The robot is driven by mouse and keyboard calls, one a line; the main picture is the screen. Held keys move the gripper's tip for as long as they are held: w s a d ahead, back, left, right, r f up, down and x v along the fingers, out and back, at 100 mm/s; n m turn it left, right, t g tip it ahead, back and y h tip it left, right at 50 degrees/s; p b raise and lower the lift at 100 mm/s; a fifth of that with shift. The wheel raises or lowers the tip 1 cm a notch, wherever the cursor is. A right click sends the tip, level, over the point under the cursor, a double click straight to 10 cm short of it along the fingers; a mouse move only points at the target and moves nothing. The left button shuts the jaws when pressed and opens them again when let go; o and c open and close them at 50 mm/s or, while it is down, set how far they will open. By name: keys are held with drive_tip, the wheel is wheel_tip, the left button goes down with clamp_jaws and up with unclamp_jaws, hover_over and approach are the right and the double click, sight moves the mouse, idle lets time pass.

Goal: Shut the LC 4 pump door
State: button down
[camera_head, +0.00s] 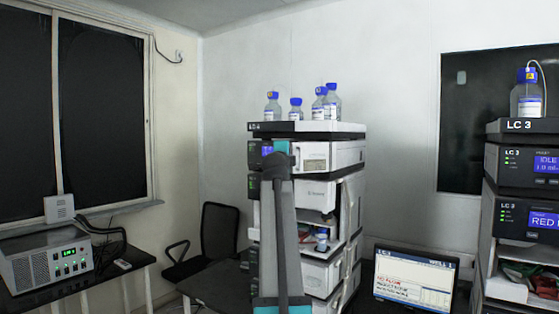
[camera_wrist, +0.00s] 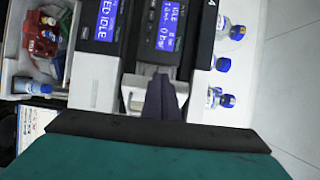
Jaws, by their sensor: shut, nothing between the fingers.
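The LC 4 stack (camera_head: 318,131) stands in the middle of the head view, partly hidden behind my arm. Its upper module, with the blue display, has a white front that I take to be the pump door (camera_head: 316,158). I cannot tell from the head view how far it is open. In the wrist view, turned on its side, the pump display (camera_wrist: 170,22) is lit with IDLE. My gripper (camera_wrist: 163,97) is shut and empty in front of that module, close to a pale front part beside the display. Whether it touches is unclear. My arm hides the gripper in the head view.
A pale panel (camera_head: 351,205) stands out at the stack's right, beside an open compartment with bottles. Blue-capped bottles (camera_head: 332,103) stand on top. A laptop (camera_head: 414,281) and the LC 3 stack (camera_head: 522,127) are to the right. A chair (camera_head: 218,232) is behind left.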

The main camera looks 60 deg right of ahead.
drive_tip(key=shift+s+d, duration=0.1)
drive_tip(key=shift+s, duration=0.05)
drive_tip(key=w+a+b, duration=0.2)
drive_tip(key=a+b, duration=0.3)
drive_tip(key=a, duration=0.6)
drive_tip(key=shift+w+a, duration=0.3)
drive_tip(key=shift+w, duration=0.05)
idle(0.3)
